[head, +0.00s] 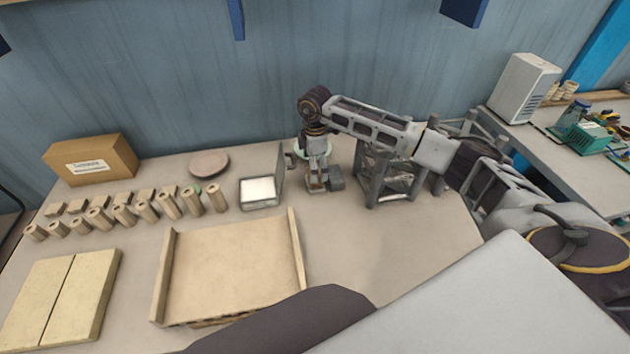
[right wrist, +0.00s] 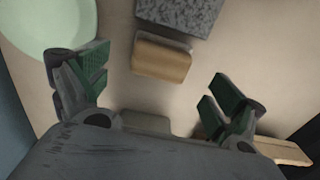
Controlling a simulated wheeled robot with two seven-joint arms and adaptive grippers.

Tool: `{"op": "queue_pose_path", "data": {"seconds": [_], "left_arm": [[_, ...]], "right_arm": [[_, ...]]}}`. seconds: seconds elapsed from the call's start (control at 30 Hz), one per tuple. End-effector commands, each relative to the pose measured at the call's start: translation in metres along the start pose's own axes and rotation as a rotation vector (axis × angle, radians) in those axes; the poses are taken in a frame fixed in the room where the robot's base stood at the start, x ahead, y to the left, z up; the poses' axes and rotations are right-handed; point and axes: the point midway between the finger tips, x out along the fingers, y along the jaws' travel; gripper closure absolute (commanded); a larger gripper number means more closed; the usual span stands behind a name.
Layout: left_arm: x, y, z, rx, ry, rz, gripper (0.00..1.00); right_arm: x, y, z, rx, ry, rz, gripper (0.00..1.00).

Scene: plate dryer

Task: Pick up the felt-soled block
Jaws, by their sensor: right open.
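A small tan block (right wrist: 163,60) with a darker brown side lies on the table in the right wrist view; it appears to be the felt-soled block, though its sole is hidden. My right gripper (right wrist: 160,82) is open above it, one finger to each side, with the block slightly toward the top of the picture from the fingertips. No contact shows. In the head view my right gripper (head: 316,184) points down at the table beside a dark grey block (head: 336,178), and largely hides the tan block. My left gripper is out of view.
The speckled grey block (right wrist: 180,12) is close to the tan block. A pale green plate (right wrist: 45,25) is near the left finger. An open case (head: 260,205), a wooden tray (head: 295,250) and several wooden cylinders (head: 168,205) stand left. A grey frame (head: 385,180) stands right.

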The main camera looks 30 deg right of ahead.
Motion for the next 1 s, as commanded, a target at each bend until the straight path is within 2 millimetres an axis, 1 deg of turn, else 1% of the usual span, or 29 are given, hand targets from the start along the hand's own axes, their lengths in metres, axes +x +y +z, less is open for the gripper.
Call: {"op": "queue_pose_path", "data": {"seconds": [0.17,0.3,0.43,0.57,0.7,0.83,0.97,1.0], "left_arm": [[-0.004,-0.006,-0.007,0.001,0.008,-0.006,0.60],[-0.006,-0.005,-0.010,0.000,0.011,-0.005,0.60],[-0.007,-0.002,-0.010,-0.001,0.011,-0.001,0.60],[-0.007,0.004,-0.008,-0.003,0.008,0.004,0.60],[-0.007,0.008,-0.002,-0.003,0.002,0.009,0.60],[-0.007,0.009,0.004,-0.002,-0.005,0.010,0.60],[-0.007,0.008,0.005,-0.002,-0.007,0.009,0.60],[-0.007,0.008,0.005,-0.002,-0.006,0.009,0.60]], "right_arm": [[0.017,-0.002,0.000,0.000,0.000,-0.003,0.05],[0.033,-0.002,0.000,-0.001,0.000,-0.003,0.05],[0.044,-0.002,0.000,0.000,-0.001,-0.002,0.05],[0.047,-0.001,0.000,0.000,0.000,-0.001,0.05],[0.047,-0.001,0.000,0.000,0.000,-0.001,0.05],[0.047,-0.001,0.000,0.000,0.000,-0.001,0.05],[0.047,-0.001,0.000,0.000,0.000,-0.001,0.05],[0.047,-0.001,0.000,0.000,0.000,-0.001,0.09]]}}
